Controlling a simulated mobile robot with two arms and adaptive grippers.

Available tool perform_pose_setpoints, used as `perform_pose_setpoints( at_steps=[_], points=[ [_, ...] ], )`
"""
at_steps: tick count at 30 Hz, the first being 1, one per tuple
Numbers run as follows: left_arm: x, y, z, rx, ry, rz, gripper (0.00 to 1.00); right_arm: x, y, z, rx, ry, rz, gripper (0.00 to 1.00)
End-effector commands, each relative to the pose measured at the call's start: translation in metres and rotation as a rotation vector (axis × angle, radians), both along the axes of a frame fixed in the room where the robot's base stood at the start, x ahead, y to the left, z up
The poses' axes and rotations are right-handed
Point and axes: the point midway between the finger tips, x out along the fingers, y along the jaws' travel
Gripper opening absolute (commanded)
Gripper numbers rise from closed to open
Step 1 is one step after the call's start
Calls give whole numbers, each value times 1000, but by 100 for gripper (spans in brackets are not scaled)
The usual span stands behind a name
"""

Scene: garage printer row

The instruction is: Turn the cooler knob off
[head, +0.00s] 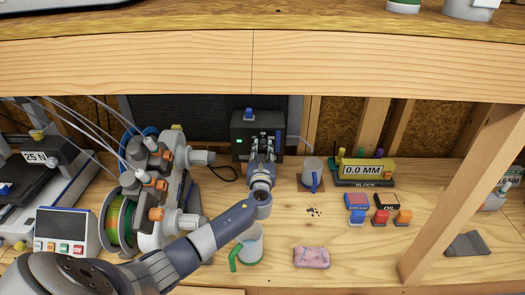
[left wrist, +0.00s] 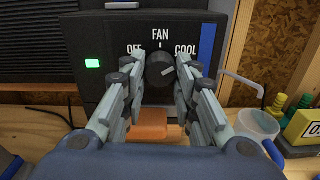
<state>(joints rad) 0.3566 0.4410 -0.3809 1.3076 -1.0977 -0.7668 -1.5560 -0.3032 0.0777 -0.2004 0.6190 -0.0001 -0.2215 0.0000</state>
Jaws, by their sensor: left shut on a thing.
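The cooler (head: 244,125) is a dark box at the back of the bench, with a lit green light (left wrist: 92,64) on its front. Its round black knob (left wrist: 158,66) sits below the labels OFF on the left, FAN at the top and COOL on the right. The knob's pale mark points up and right, toward COOL. My left gripper (left wrist: 160,78) is shut on the knob, one finger on each side. In the head view the left gripper (head: 262,150) covers the knob. My right gripper is in neither view.
A grey mug (head: 312,170) and a yellow gauge (head: 367,171) stand right of the cooler. Colored blocks (head: 381,217) and a pink sponge (head: 311,257) lie nearer. A spool machine (head: 150,185) stands left of my arm. A wooden beam (head: 250,65) crosses above.

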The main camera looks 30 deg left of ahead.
Motion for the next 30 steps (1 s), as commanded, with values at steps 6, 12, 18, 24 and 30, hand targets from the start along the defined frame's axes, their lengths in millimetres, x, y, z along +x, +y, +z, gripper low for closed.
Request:
perform_pose_setpoints(
  at_steps=[6,12,18,24,30],
  points=[
    [0,0,-2,-61,-37,0,4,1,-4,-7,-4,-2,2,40],
    [0,-1,-3,-180,-112,0,4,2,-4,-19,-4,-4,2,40],
    [0,-1,-3,-338,-208,0,4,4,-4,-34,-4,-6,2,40],
    [1,-2,-3,-502,-309,1,4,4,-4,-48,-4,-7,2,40],
    [1,-2,-3,-664,-409,1,4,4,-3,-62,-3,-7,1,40]
  ],
)
